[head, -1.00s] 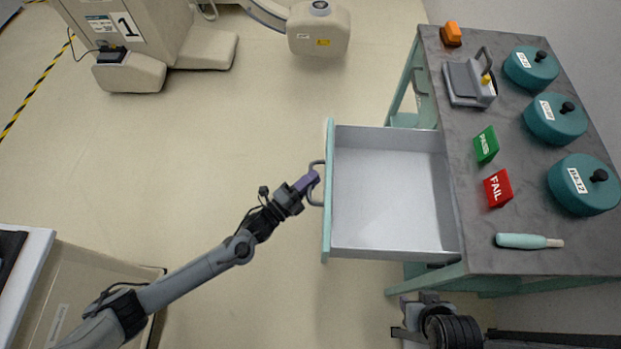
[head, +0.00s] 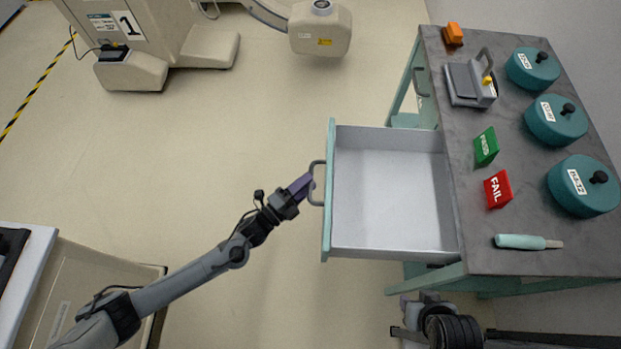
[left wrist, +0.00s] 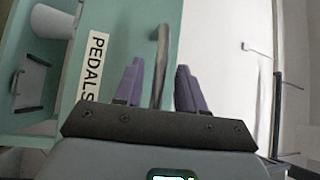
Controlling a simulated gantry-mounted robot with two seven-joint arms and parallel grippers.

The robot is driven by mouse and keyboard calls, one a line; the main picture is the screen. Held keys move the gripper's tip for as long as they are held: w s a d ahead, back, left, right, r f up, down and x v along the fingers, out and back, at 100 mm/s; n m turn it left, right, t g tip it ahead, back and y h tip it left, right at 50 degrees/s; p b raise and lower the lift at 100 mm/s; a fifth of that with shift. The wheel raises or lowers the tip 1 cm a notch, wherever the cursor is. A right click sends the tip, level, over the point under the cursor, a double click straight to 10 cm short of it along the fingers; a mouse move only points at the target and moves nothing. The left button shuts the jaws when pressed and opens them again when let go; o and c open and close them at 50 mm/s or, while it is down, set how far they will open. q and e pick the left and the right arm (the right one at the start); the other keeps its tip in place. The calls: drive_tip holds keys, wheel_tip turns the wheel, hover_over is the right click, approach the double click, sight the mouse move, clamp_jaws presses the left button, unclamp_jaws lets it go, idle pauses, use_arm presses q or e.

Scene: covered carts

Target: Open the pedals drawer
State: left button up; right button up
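The pedals drawer (head: 390,190) is pulled far out of the grey-topped cart and looks empty. Its teal front (head: 328,228) faces left and carries a curved handle (head: 313,198). In the left wrist view a PEDALS label (left wrist: 94,68) is on the drawer front, beside the handle (left wrist: 161,58). My left gripper (head: 303,184) is at the handle. In the left wrist view its purple fingers (left wrist: 159,88) stand apart, one on each side of the handle, with gaps showing. My right gripper (head: 408,304) is partly visible below the cart's near corner; its fingers are unclear.
The cart top (head: 470,225) holds teal lidded pots (head: 583,186), a green PASS sign (head: 486,147), a red FAIL sign (head: 498,189), a teal-handled tool (head: 522,242), a grey device (head: 470,84) and an orange block (head: 453,35). The floor left of the drawer is clear.

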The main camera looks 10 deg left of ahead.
use_arm(q)
drive_tip(key=p+v, duration=0.1)
drive_tip(key=v, duration=0.7)
drive_tip(key=shift+s+a, duration=0.2)
drive_tip(key=shift+s, duration=0.1)
